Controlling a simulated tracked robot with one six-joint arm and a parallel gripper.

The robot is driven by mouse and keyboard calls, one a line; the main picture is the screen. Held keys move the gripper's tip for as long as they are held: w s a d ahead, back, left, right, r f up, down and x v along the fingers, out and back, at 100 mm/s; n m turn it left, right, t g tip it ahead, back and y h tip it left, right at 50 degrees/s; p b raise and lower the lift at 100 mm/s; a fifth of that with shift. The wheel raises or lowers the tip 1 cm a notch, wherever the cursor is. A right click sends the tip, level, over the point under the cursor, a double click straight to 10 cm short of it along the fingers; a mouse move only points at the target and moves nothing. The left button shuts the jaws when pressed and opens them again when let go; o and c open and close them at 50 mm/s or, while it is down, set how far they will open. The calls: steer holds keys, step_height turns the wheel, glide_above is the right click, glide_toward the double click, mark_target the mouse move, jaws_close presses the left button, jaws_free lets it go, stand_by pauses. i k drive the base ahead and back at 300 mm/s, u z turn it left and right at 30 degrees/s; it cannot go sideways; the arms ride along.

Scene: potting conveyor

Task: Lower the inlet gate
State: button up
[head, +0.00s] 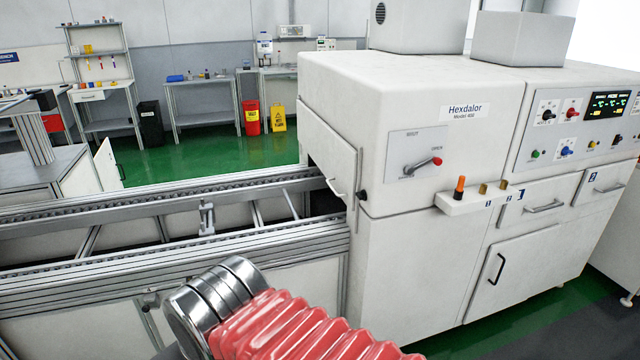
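The inlet gate (325,150) is a white panel with a handle on the left end of the white Hexdalor machine (420,100), where the conveyor (180,215) enters. A dark opening shows beneath the panel, so the gate looks raised at least partly. My arm, with red bellows and metal rings, shows at the bottom centre, in front of the conveyor. My gripper's fingers are not in view.
A small shelf (470,202) with an orange-topped piece and brass-coloured pieces juts from the machine's front. A control panel (580,125) is at the right. Drawers and a cabinet door with handles are below. The visible conveyor bed looks empty. Benches and bins stand far behind.

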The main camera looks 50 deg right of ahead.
mark_target(337, 160)
steer(key=z, duration=0.25)
steer(key=i, duration=0.7)
steer(key=z, duration=0.65)
steer(key=i, duration=0.4)
steer(key=z, duration=0.3)
